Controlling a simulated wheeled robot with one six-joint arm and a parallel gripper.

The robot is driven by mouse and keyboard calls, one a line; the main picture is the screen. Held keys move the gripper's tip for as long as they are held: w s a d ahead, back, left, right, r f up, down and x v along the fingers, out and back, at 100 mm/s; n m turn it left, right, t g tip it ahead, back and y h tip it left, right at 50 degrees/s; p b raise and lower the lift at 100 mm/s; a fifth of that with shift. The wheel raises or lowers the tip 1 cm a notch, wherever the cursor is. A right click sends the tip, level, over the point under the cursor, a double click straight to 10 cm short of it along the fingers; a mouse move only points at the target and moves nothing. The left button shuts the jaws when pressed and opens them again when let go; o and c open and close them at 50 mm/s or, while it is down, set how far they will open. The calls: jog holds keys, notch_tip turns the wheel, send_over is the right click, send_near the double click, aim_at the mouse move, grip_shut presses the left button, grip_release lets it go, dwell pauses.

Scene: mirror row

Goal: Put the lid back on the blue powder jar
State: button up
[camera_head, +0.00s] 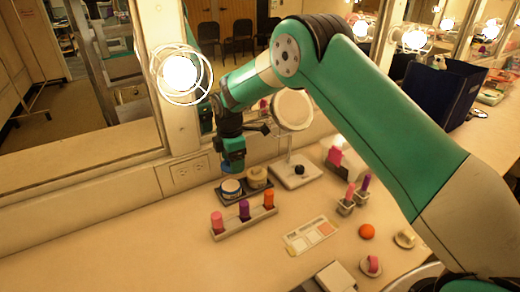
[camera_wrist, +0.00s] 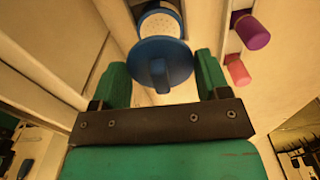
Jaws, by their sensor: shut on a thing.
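My gripper (camera_head: 233,167) hangs above the blue powder jar (camera_head: 231,190), which stands on a dark tray (camera_head: 228,202) near the wall. In the wrist view my gripper (camera_wrist: 160,62) is shut on the round blue lid (camera_wrist: 152,50), with its raised grip between the green fingers. Beyond the lid, the jar's white perforated top (camera_wrist: 160,22) shows, partly hidden by the lid. The lid appears apart from the jar and off to one side of it in this view. The gap's height is hard to tell.
A second jar with a tan lid (camera_head: 257,176) stands right beside the blue one. A holder (camera_head: 246,224) with pink, purple and orange tubes is in front. A round mirror (camera_head: 293,110) stands behind to the right. A caged bulb (camera_head: 180,74) is at upper left.

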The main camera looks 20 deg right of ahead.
aim_at(232, 185)
jog(key=shift+a+f+n, duration=0.3)
jog(key=shift+a+n, duration=0.1)
jog(key=shift+a, duration=0.1)
notch_tip(232, 185, down, 5)
jog(key=b, duration=0.3)
jog(key=shift+r+b, duration=0.1)
jog(key=shift+b, duration=0.2)
jog(key=shift+f+b, duration=0.3)
jog(key=shift+f, duration=0.4)
jog(key=shift+f, duration=0.15)
dwell(1.5)
jog(key=o, duration=1)
jog(key=shift+r+p, duration=2.65)
jog(key=shift+r, duration=0.85)
